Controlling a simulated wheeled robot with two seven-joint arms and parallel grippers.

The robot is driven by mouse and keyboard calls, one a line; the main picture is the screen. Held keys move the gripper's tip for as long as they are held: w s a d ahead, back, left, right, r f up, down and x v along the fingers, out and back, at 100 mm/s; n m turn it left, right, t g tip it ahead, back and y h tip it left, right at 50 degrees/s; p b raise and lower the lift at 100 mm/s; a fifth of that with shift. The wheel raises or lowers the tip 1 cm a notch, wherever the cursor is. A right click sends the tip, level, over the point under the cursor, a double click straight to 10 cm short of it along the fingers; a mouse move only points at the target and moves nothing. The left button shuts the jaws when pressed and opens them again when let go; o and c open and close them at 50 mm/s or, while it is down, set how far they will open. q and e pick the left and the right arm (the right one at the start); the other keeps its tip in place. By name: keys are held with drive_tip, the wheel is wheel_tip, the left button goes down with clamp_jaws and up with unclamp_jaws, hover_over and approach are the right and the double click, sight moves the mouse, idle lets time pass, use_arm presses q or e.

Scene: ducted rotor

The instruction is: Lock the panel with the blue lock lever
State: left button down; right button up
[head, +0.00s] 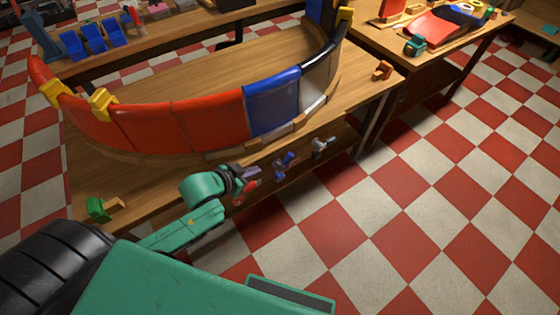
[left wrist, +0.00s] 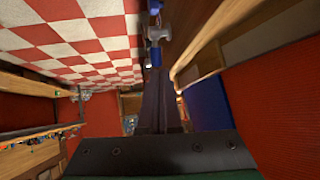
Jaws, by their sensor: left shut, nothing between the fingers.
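The blue lock lever (head: 284,163) sits on the front side of the workbench, below the curved duct wall. The blue panel (head: 272,103) stands in that wall, to the right of the red panels (head: 207,120). My left gripper (head: 257,173) is shut and empty, just left of the blue lever. In the left wrist view its dark fingers (left wrist: 157,78) point at a small blue part (left wrist: 155,56) on a grey mount, close ahead of the tips. Whether they touch cannot be told. My right gripper is not in view.
A red lever (head: 250,187) is close to my left gripper, and a grey lever (head: 322,146) sits further right along the bench front (head: 372,93). Yellow clamps (head: 102,104) hold the wall's left end. A green block (head: 97,208) lies at the bench's left. The checkered floor at right is clear.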

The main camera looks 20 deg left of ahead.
use_arm(q)
drive_tip(key=r+h, duration=0.1)
drive_tip(key=b, duration=0.2)
approach(286, 159)
drive_tip(key=shift+m, duration=0.4)
drive_tip(key=x, duration=0.7)
